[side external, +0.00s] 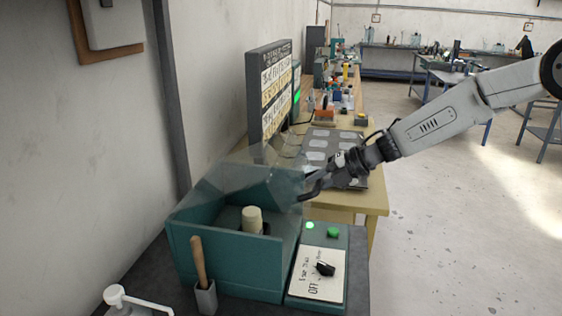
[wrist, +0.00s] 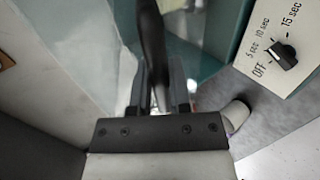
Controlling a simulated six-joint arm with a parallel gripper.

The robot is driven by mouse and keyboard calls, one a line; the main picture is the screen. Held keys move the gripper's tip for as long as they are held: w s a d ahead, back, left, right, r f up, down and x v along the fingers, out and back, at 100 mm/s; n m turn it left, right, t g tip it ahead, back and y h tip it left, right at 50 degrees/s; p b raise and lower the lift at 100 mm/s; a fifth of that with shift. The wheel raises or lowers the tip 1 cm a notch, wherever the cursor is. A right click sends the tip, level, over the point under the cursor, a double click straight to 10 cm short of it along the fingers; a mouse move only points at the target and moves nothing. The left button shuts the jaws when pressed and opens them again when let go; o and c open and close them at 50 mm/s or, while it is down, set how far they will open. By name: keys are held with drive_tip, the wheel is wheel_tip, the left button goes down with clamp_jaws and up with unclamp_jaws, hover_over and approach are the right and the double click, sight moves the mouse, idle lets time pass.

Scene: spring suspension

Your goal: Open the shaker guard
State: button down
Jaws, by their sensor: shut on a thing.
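The shaker guard (side external: 240,172) is a clear, see-through cover over the teal shaker box (side external: 225,275). It is tilted up, with a gap between its front edge and the box rim. My gripper (side external: 312,180) is at the guard's front right and is shut on its dark handle (side external: 310,194). In the wrist view the dark handle (wrist: 152,45) runs between the two fingers of my gripper (wrist: 167,95). A pale cylinder (side external: 252,220) stands upright inside the box. The hinge side of the guard is hard to make out.
A control panel (side external: 318,275) with a black knob (side external: 325,269) and green lights sits right of the box. A wooden-handled tool in a grey holder (side external: 206,299) stands in front. A wall (side external: 100,150) rises close on the left. Open floor lies to the right.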

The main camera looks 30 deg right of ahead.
drive_tip(key=r, duration=0.2)
drive_tip(key=w+a+r, duration=0.1)
drive_tip(key=r, duration=0.5)
drive_tip(key=shift+w+a+r, duration=0.15)
drive_tip(key=shift+w+a, duration=0.25)
wheel_tip(320, 180, up, 13)
drive_tip(key=g+h, duration=0.2)
hover_over(287, 158)
drive_tip(key=w+a, duration=0.4)
drive_tip(key=shift+w+a+r, duration=0.35)
drive_tip(key=shift+w+a, duration=0.3)
drive_tip(key=shift+w+a+r, duration=0.35)
drive_tip(key=shift+w+a, duration=0.3)
drive_tip(key=shift+w+a+r, duration=0.1)
drive_tip(key=c, duration=0.6)
unclamp_jaws()
